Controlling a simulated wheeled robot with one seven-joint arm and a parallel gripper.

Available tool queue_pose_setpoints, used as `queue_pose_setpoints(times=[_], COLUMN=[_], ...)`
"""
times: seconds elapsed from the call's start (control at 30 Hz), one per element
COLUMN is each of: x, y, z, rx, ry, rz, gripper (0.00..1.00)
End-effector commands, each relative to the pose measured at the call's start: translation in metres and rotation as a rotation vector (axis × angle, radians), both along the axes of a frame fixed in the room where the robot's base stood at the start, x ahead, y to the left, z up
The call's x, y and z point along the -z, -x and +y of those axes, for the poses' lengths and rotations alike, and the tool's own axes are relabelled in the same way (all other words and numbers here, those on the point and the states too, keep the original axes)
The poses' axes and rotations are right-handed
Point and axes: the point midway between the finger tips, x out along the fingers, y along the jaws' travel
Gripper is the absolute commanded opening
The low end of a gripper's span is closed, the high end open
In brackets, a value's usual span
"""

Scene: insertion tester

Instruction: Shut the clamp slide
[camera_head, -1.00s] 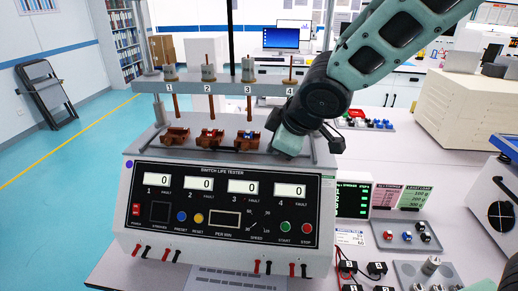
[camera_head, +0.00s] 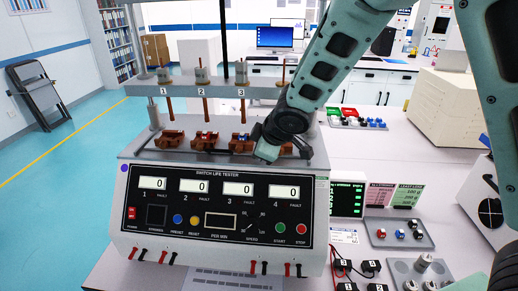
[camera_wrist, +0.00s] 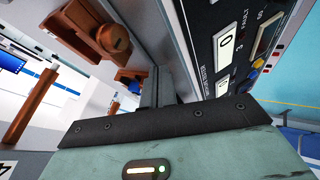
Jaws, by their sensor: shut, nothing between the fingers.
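The switch life tester (camera_head: 225,172) carries a row of brown clamps on its top bed. The clamp under plunger 1 (camera_head: 172,139), the clamp under plunger 2 (camera_head: 205,140) and the clamp under plunger 3 (camera_head: 241,143) show. The one at station 4 (camera_head: 285,149) is mostly hidden behind my wrist. Red or blue pieces show in the middle clamps. My gripper (camera_head: 262,150) is shut and empty, low at the bed's front between stations 3 and 4. In the wrist view, a brown clamp with a round knob (camera_wrist: 112,40) lies beyond the fingers (camera_wrist: 158,88). I cannot tell whether fingers touch a clamp.
Plungers hang from the crossbar (camera_head: 215,90) above the clamps, close to my arm. The front panel with buttons and displays (camera_head: 222,205) is below.

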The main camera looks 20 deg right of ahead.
Motion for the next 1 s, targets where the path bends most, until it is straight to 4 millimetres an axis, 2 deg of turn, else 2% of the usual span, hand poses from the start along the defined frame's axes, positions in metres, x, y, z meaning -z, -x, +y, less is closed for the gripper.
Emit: queue_pose_setpoints(times=[0.23,0.43,0.57,1.0], x=[-0.002,-0.005,-0.002,0.0], y=[-0.003,-0.029,-0.038,-0.039], z=[-0.002,-0.011,-0.015,-0.014], rx=[0.002,0.004,0.002,0.0], ry=[0.001,0.002,0.0,0.0], rz=[0.001,0.001,0.0,0.0], gripper=[0.0,0.0,0.0,0.0])
